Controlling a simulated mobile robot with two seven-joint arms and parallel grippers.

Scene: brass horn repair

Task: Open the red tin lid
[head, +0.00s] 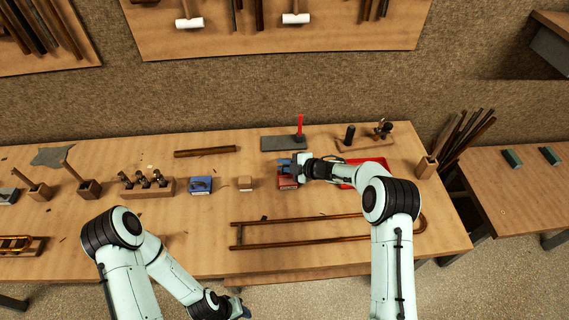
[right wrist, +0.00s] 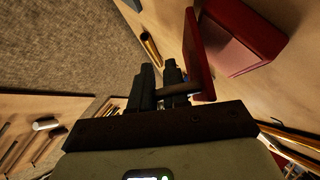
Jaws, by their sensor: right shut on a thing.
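The red tin (head: 288,184) sits on the workbench, partly covered by my right gripper (head: 287,166). In the right wrist view the tin body (right wrist: 245,38) is at the upper right. Its red lid (right wrist: 198,52) shows as a panel tilted up steeply from the body. My right gripper (right wrist: 160,78) is shut beside the lid, at a thin bar (right wrist: 180,90) reaching to the lid's face.
A blue tin (head: 201,185) and a small wooden block (head: 245,183) lie left of the red tin. A long brass slide (head: 290,233) lies in front. A grey slab (head: 283,143) is behind, with a red-handled tool (head: 299,126). A red tray (head: 375,163) is partly behind my right arm.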

